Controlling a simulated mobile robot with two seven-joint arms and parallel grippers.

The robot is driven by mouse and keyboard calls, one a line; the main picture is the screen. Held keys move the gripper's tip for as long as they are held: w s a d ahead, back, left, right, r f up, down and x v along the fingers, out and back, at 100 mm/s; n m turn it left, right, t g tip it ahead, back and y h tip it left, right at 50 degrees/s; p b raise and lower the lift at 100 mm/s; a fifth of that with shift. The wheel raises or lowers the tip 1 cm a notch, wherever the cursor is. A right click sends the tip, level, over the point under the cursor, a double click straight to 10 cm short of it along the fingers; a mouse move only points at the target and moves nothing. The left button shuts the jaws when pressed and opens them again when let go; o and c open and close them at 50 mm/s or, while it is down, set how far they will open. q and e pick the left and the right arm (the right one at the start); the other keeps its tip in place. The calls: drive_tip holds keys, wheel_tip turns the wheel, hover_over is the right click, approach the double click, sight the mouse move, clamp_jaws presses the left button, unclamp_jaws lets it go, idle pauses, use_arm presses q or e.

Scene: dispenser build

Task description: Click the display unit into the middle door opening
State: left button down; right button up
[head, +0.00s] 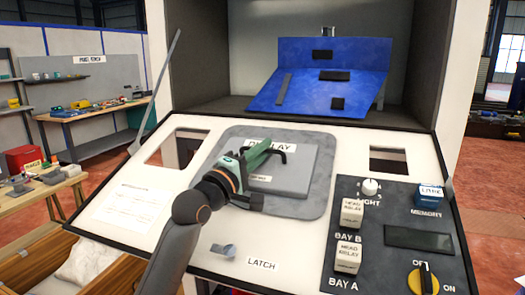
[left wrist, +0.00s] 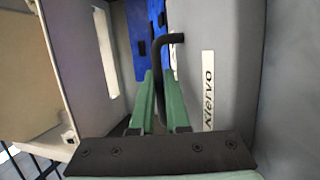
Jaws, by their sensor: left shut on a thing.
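The white door panel (head: 205,235) lies sloped in front of the cabinet. In its middle, a rounded dark grey area (head: 310,142) has a label ending in "LAY". The grey display unit (head: 300,172), a flat slab, lies over this area. I cannot tell whether it is seated or slightly raised. My left gripper (head: 268,155) is above it with green fingers, shut on a thin black bent handle. In the left wrist view the fingers (left wrist: 161,95) close around the handle (left wrist: 160,65), beside a grey face marked "Klervo" (left wrist: 208,90). My right gripper is not in view.
The door has a left opening (head: 168,150) and a right opening (head: 388,160). A dark control panel (head: 390,265) with blocks, a white knob (head: 370,187) and a yellow dial (head: 424,280) is at right. A blue board (head: 310,85) stands inside the cabinet. A blue-grey latch piece (head: 222,250) lies near "LATCH".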

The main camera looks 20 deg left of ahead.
use_arm(q)
drive_tip(key=shift+f, duration=0.15)
idle(0.6)
drive_tip(key=c, duration=0.9)
unclamp_jaws()
drive_tip(key=shift+o, duration=0.3)
drive_tip(key=shift+f, duration=0.1)
